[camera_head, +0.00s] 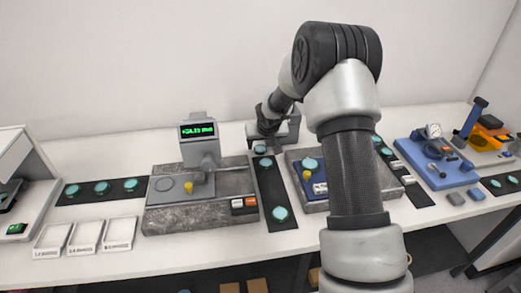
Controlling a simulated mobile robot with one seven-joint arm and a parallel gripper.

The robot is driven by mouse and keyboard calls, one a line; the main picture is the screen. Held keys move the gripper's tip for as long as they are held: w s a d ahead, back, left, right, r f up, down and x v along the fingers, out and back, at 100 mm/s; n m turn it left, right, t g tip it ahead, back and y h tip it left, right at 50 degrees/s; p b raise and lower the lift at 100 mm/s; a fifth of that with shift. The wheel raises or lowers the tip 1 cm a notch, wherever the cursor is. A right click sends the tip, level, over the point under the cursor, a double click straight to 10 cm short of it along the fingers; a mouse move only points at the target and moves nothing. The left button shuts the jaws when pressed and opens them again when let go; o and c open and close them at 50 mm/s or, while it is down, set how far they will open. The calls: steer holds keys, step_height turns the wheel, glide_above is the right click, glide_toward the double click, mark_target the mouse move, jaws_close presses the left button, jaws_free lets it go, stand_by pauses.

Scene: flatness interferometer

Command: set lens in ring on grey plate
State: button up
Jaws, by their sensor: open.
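A granite-based instrument with a green display stands left of centre. On its left part lies a grey plate (177,193) with a thin ring (164,184) that looks empty. Teal lenses lie on dark mats: several on the left mat, including one lens (101,187), and on the centre mat a front lens (280,212) and a back lens (264,162). Another lens (260,149) shows close below my gripper (265,138). My gripper is open, small and partly hidden behind my wrist, over the back of the centre mat. I cannot tell whether it touches that lens.
The display post (200,150) stands between my gripper and the ring. White trays (87,236) sit at the front left. A second stone base (300,190) with a blue plate and a lens is partly behind my arm. A blue instrument (437,165) stands farther right.

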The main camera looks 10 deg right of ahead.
mark_target(261, 148)
steer(key=x, duration=0.3)
steer(key=shift+w+f, duration=0.2)
steer(key=shift+f, duration=0.15)
steer(key=shift+a, duration=0.1)
steer(key=c, duration=1.2)
steer(key=shift+c, duration=0.2)
steer(key=shift+r, duration=0.15)
